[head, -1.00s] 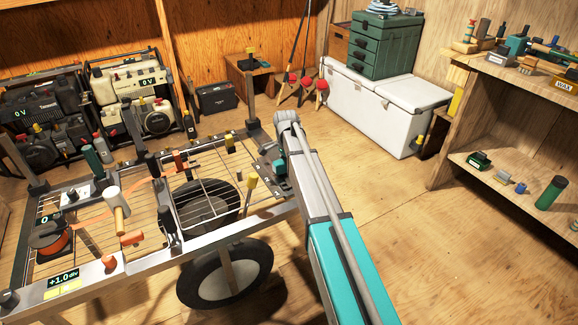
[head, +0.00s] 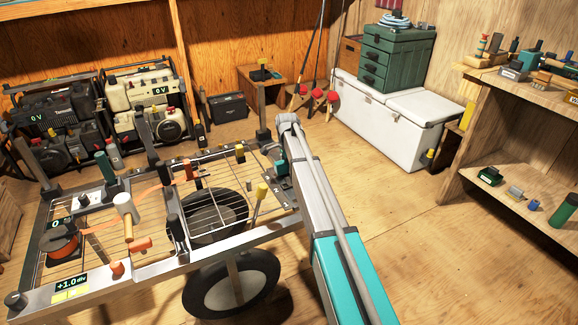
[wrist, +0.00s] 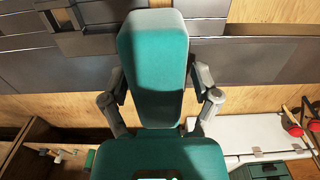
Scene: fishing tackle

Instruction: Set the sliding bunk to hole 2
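A metal trailer frame (head: 205,240) with a wire rack and a black wheel fills the lower left of the head view. Dark uprights stand on it. I cannot tell which part is the sliding bunk, and hole numbers are not readable. A display (head: 71,283) on the near rail reads "+1.0 div". My arm reaches over the right end of the frame, and my gripper (head: 283,180) is small and partly hidden there. In the wrist view, grey finger links flank a teal block (wrist: 157,70); the fingertips and their gap are not clear.
A white-headed mallet (head: 124,210), an orange reel (head: 62,247) and several small pieces lie on or by the frame. Two engines (head: 150,120) stand behind it. A white cooler (head: 390,125) with green drawers (head: 397,60) and a wooden shelf (head: 470,85) stand right. The floor between is clear.

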